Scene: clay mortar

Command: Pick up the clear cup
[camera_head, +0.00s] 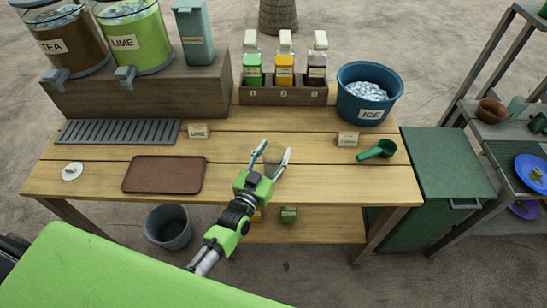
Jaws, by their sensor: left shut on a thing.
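My left gripper (274,152) is at the middle of the wooden table (320,180), its fingers pointing away from me. It is shut on the clear cup (273,161), a faint, see-through shape between the two fingers. The fingers hide the cup's sides, and I cannot tell whether its base touches the tabletop. My right gripper is not in view.
A brown tray (164,174) and a grey drip grate (118,132) lie on the left. Tea and lime dispensers (137,38) stand behind. A bottle rack (283,95), blue ice bucket (368,92) and green scoop (377,150) are back and right. Bare wood surrounds my gripper.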

